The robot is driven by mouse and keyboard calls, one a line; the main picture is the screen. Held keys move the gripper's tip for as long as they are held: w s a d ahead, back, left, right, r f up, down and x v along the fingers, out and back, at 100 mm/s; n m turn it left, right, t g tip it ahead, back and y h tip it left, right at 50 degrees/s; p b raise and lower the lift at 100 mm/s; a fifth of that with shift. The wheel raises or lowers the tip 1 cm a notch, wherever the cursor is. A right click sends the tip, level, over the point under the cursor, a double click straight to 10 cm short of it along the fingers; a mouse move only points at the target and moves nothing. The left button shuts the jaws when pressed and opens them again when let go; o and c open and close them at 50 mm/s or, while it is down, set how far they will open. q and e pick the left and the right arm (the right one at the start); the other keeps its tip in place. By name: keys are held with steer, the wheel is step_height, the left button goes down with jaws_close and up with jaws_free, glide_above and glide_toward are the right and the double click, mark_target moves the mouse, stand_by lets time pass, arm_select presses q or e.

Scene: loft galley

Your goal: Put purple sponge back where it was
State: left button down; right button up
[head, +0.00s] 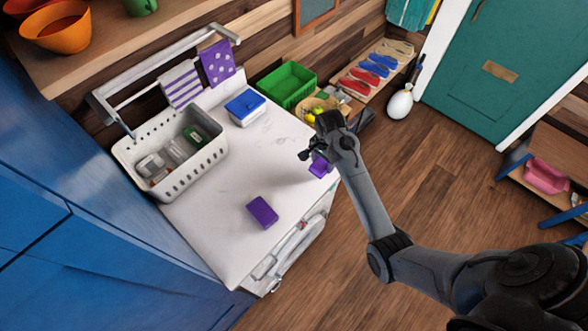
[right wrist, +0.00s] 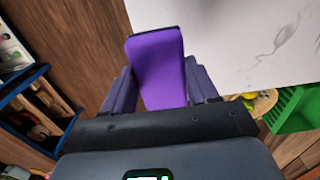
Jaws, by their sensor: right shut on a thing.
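My right gripper (head: 312,154) is shut on a purple sponge (head: 319,167) and holds it near the right edge of the white countertop (head: 235,170). In the right wrist view the purple sponge (right wrist: 160,68) sits between the two fingers (right wrist: 160,95), its dark-edged end pointing away from the gripper. A second purple block (head: 262,212) lies flat on the countertop near its front edge. My left gripper is not in view.
A white perforated basket (head: 180,183) with several items stands at the countertop's left, by a rail with purple towels (head: 216,63). A blue-lidded box (head: 245,107) stands at the back. A green crate (head: 287,85) is beyond. The countertop's middle is clear.

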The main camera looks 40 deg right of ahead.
steer(key=w+a+f, duration=0.2)
steer(key=w+a, duration=0.1)
steer(key=w+a+f, duration=0.2)
steer(key=w+f, duration=0.1)
steer(key=shift+w+a+f, duration=0.1)
steer(key=shift+w+a, duration=0.15)
steer(key=shift+a, duration=0.15)
steer(key=shift+f, duration=2.05)
steer(key=o, duration=0.9)
steer(key=shift+o, duration=0.2)
